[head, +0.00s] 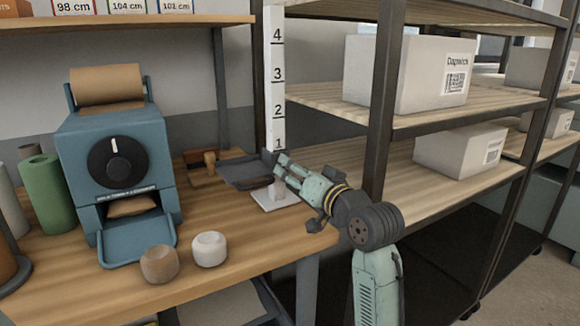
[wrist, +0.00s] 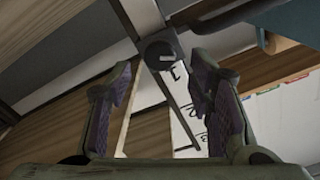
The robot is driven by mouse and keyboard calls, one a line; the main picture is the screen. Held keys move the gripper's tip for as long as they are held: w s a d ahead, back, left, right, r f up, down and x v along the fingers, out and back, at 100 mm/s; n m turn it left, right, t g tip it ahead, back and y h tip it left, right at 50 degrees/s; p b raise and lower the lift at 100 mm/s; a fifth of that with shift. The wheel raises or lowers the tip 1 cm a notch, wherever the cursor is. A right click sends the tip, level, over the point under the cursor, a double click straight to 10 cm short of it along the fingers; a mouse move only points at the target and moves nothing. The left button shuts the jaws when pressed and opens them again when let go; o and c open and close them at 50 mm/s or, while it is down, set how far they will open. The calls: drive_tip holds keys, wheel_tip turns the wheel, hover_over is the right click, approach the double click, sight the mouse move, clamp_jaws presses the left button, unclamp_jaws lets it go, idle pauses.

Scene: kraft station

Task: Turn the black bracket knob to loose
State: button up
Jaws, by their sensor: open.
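A white numbered post (head: 275,75) stands at the right end of the wooden bench, with a dark bracket (head: 245,172) low on it. My gripper (head: 279,168) is beside the post at the bracket's height, and its fingers hide part of it. The numbered post (wrist: 178,115) runs between the fingers. I cannot make out the knob in the head view.
A blue machine (head: 90,190) with a dial stands on the bench (head: 240,235) to the left. A dark shelf upright (head: 380,110) rises close to my arm on the right.

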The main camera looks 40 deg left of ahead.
drive_tip(key=v, duration=0.8)
drive_tip(key=shift+d, duration=0.2)
drive_tip(key=shift+o, duration=0.2)
drive_tip(key=shift+d, duration=0.1)
